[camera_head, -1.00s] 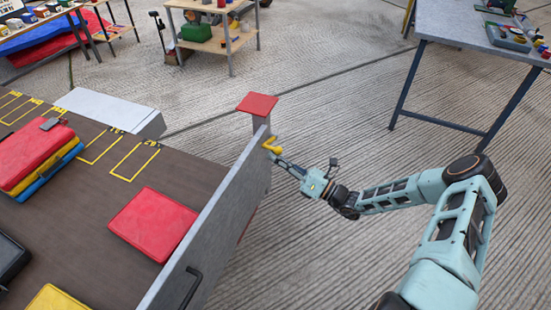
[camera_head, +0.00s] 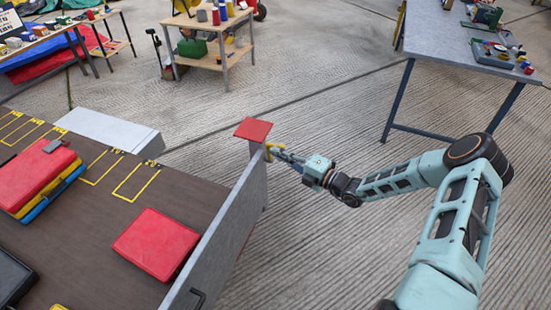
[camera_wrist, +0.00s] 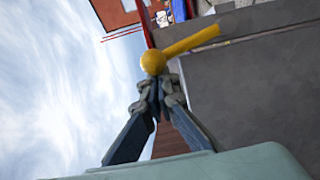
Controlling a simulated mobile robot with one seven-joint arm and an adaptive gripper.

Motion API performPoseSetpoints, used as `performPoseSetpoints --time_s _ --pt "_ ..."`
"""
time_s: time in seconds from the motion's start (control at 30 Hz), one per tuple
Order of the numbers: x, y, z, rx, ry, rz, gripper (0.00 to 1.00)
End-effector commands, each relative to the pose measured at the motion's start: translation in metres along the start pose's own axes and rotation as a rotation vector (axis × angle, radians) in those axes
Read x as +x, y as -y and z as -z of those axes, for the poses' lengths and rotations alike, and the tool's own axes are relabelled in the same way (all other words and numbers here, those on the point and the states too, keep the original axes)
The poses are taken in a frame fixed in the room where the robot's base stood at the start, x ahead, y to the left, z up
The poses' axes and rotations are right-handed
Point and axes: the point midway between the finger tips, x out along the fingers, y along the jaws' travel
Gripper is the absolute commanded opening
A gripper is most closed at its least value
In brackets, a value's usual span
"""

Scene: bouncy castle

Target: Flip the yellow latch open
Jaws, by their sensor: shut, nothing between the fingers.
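The yellow latch (camera_head: 268,151) sits at the far end of the grey side panel (camera_head: 222,236), by the red-topped post (camera_head: 253,130). In the wrist view the latch (camera_wrist: 190,42) shows a round knob at its left end and a bar slanting up to the right across the grey panel. My gripper (camera_head: 279,154) reaches the latch from the right. In the wrist view my gripper (camera_wrist: 157,90) is shut and empty, its tips right at the knob. I cannot tell whether they touch it.
The dark deck (camera_head: 90,225) left of the panel carries a red flat case (camera_head: 157,243) and a stack of coloured cases (camera_head: 35,178). A grey table (camera_head: 470,50) stands at the upper right. The ribbed floor around my arm is clear.

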Motion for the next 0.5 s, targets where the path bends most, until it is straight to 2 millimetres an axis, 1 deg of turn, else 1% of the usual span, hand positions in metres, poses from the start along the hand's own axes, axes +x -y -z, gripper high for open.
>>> performPoseSetpoints --time_s 0.1,0.3,0.5 --pt "0.002 -0.004 -0.009 0.075 0.001 0.02 0.0" --pt "0.005 -0.007 -0.019 0.07 0.0 0.018 0.0" --pt "0.006 -0.009 -0.025 0.071 0.0 0.017 0.0"
